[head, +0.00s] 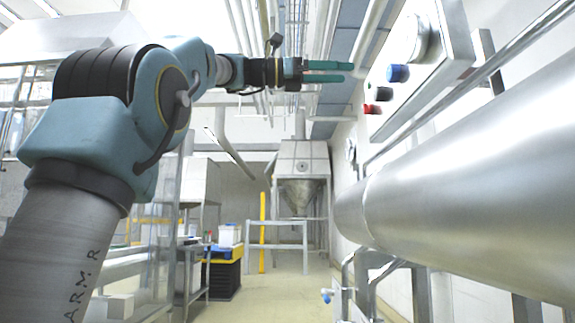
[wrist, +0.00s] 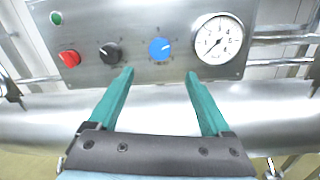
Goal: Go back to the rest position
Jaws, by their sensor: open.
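My gripper (head: 330,72) is raised in the upper middle of the head view, with its green fingers pointing right toward a metal control panel (head: 440,75). In the wrist view my gripper (wrist: 160,82) is open, its two fingers apart with nothing between them. Beyond the fingertips the panel (wrist: 105,25) carries a red knob (wrist: 69,58), a black knob (wrist: 110,52), a blue knob (wrist: 160,49), a green button (wrist: 56,18) and a round gauge (wrist: 217,39). The fingertips appear short of the panel in the head view.
A large steel pipe (head: 470,180) runs along the right, below the panel, with a thin rail (head: 440,110) above it. A hopper (head: 300,165) stands at the back. Dark stacked crates (head: 222,275) stand left of centre. The floor (head: 275,295) between is clear.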

